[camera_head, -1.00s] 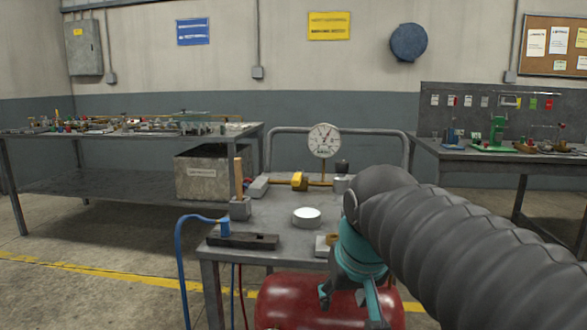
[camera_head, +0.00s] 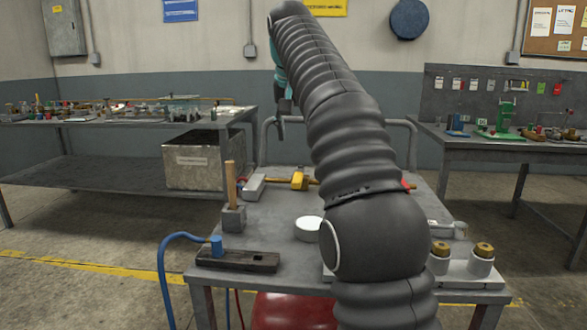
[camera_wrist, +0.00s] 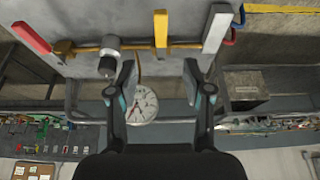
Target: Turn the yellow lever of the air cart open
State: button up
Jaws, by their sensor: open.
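The yellow lever (camera_head: 299,180) is on a brass pipe on top of the grey air cart (camera_head: 270,214). In the wrist view, which is upside down, the yellow lever (camera_wrist: 160,30) lies across the pipe. A pale grey lever (camera_wrist: 217,28) is to its right and a red lever (camera_wrist: 30,38) to its left. My gripper (camera_wrist: 160,82) is open and empty, with the yellow lever beyond and between its fingers, apart from them. In the head view, my gripper (camera_head: 283,115) is raised above the cart's far side, partly behind my arm.
A round gauge (camera_wrist: 142,104) stands by the pipe; my arm hides it in the head view. Brass-topped fittings (camera_head: 482,252) sit front right. Cluttered benches stand left and right.

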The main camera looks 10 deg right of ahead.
aim_at(297, 177)
jog(key=x, duration=0.4)
jog(key=b+x, duration=0.1)
jog(key=x, duration=0.9)
jog(key=shift+w+d+r+b, duration=0.1)
jog(key=shift+w+r+b, duration=0.1)
jog(key=shift+w+b, duration=0.15)
grip_shut()
